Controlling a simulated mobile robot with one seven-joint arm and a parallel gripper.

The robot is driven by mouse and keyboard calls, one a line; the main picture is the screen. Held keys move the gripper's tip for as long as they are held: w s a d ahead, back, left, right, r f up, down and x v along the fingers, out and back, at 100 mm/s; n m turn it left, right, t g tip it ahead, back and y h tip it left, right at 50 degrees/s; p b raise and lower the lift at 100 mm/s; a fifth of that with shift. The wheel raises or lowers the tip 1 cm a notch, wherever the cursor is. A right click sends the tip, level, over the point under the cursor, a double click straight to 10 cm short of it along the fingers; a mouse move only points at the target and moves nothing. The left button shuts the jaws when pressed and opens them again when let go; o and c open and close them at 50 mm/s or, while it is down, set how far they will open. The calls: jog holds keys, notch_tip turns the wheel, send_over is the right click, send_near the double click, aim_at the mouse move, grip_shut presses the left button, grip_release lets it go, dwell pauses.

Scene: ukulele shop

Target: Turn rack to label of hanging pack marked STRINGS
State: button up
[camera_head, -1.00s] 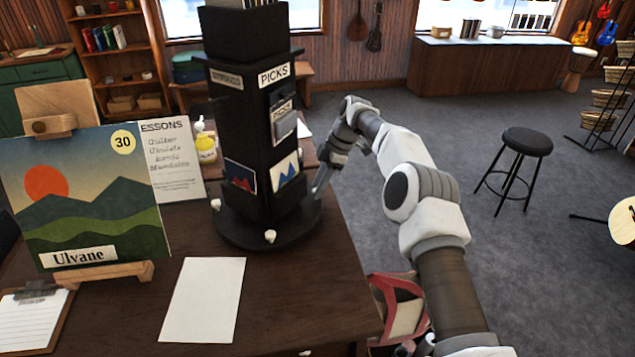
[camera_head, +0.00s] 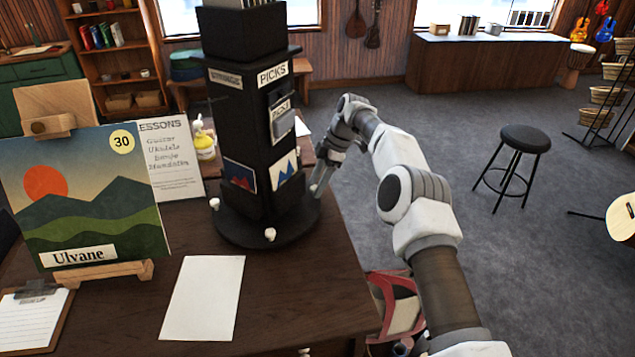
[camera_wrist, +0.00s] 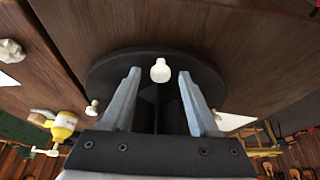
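The black rack (camera_head: 238,130) stands on a round black base (camera_head: 262,228) on the brown counter. Its right-hand face carries a PICKS label (camera_head: 272,74) and a small hanging pack (camera_head: 283,122) marked PICK. Its left-hand face has a dim, steeply angled label (camera_head: 226,79) that seems to read STRINGS; no hanging pack is clear there. White knobs (camera_head: 270,235) sit around the base rim. My gripper (camera_head: 319,184) is low at the rack's right side. In the wrist view its fingers (camera_wrist: 158,75) are apart, with a white knob (camera_wrist: 160,70) between the tips, no contact visible.
A painting (camera_head: 90,205) on a wooden stand, a lessons sheet (camera_head: 172,160) and a yellow bottle (camera_head: 204,145) stand left of the rack. A blank paper (camera_head: 203,298) lies in front. A black stool (camera_head: 525,140) stands on open floor at right.

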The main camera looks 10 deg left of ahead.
notch_tip(320, 180, up, 4)
jog(key=shift+f+b, duration=0.1)
jog(key=shift+b, duration=0.2)
jog(key=d+r+b, duration=0.2)
jog(key=d+r, duration=0.1)
jog(key=d, duration=0.3)
jog(key=s+d+r+b, duration=0.1)
jog(key=d+r+b, duration=0.1)
jog(key=d+r, duration=0.2)
jog(key=shift+d, duration=0.85)
jog(key=shift+r, duration=0.1)
